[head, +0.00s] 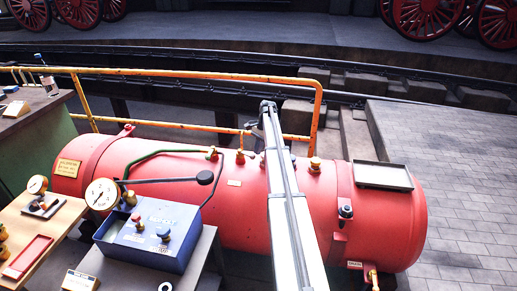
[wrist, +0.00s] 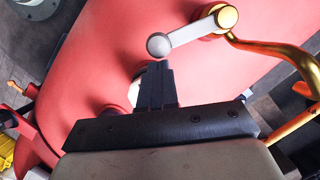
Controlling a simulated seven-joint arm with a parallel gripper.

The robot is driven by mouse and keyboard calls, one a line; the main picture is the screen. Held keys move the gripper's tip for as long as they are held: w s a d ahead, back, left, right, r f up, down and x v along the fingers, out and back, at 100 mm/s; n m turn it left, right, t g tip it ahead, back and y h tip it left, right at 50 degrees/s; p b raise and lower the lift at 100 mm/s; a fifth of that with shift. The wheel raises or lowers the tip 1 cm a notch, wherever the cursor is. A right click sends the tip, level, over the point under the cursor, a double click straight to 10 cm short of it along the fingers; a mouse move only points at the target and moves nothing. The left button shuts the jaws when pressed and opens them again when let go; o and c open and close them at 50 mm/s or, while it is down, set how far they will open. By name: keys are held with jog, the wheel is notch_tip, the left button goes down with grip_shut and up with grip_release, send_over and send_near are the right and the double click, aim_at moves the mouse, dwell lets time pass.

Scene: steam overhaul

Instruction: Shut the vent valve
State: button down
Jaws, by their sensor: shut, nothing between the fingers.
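In the wrist view a lever valve has a brass hub (wrist: 227,18), a pale arm and a grey ball knob (wrist: 158,45). A curved brass pipe (wrist: 280,48) runs from it to the right. No label shows on it, so I cannot tell for certain that it is the vent valve. My gripper (wrist: 158,66) is shut and empty, its tips just below the knob in the picture; whether they touch cannot be told. In the head view my arm hides the gripper and the lever.
The red tank (head: 240,205) carries several brass fittings, including one at right (head: 315,164), and a shallow grey tray (head: 383,176). A yellow railing (head: 200,78) runs behind it. A blue box (head: 150,232) with knobs and a gauge (head: 102,194) stand at front left.

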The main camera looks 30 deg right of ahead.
jog(key=s+a+m, duration=0.1)
jog(key=a+m+t, duration=0.1)
jog(key=m, duration=0.1)
jog(key=shift+s+a, duration=0.3)
jog(key=shift+s, duration=0.1)
jog(key=a+m+t+h, duration=0.1)
jog(key=a+m+t, duration=0.1)
jog(key=a+m, duration=0.5)
jog(key=shift+w+a+m, duration=0.25)
jog(key=shift+m, duration=0.75)
jog(key=shift+a, duration=0.15)
send_near(254, 158)
jog(key=s+a+r, duration=0.3)
jog(key=a+r, duration=0.1)
jog(key=a, duration=0.1)
jog(key=shift+s+d, duration=0.1)
jog(key=shift+s, duration=0.05)
